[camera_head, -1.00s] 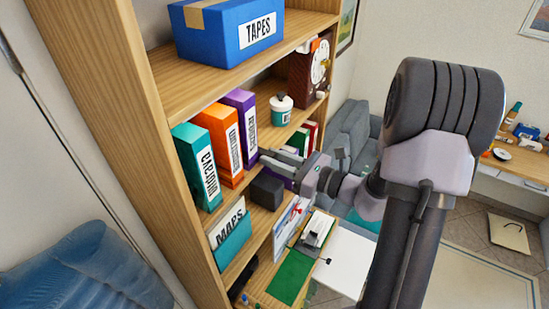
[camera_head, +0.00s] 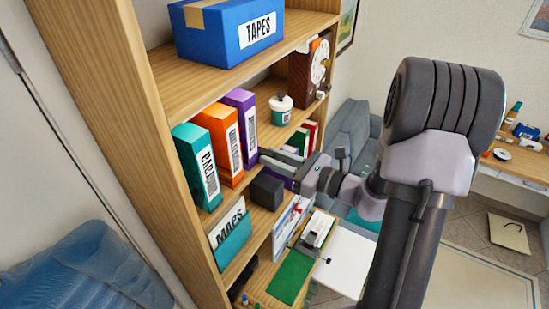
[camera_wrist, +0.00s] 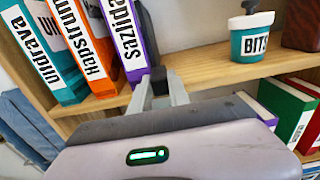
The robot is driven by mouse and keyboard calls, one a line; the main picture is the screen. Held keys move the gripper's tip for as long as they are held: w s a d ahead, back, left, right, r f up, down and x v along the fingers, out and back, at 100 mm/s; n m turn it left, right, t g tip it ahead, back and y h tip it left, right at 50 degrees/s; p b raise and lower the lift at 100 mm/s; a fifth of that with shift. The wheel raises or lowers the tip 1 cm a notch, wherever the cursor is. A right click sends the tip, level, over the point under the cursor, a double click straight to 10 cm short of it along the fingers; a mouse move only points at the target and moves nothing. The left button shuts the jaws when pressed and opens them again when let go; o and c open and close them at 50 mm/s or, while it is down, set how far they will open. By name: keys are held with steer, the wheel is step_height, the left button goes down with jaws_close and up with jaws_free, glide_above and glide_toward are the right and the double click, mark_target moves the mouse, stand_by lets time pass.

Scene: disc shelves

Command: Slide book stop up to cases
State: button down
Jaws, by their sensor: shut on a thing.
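Three upright cases stand on the middle shelf: a teal case (camera_head: 197,168), an orange case (camera_head: 219,143) and a purple case (camera_head: 241,127). They also show in the wrist view, the purple case (camera_wrist: 121,35) at the right end of the row. A dark book stop (camera_wrist: 148,38) stands beside the purple case, seeming close against it; I cannot tell whether they touch. My gripper (camera_wrist: 160,90) is shut on its lower part. In the head view my gripper (camera_head: 270,160) reaches in from the right, and the stop is mostly hidden there.
A teal-and-white pot (camera_head: 281,109) and a brown clock (camera_head: 313,68) stand farther right on the shelf. A blue box (camera_head: 228,32) is above. A black box (camera_head: 267,190) and a teal maps folder (camera_head: 231,236) are lower down.

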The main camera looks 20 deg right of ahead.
stand_by(0.4)
steer(key=shift+w+d+f+b, duration=0.1)
steer(key=shift+w+d+b, duration=0.15)
steer(key=shift+b, duration=0.2)
steer(key=shift+w+d, duration=0.15)
steer(key=shift+d, duration=0.2)
steer(key=c, duration=1.2)
jaws_free()
steer(key=shift+a, duration=0.1)
steer(key=shift+c, duration=0.2)
steer(key=b+v, duration=0.4)
steer(key=v, duration=1.3)
steer(key=shift+s+b, duration=0.3)
steer(key=shift+b, duration=0.05)
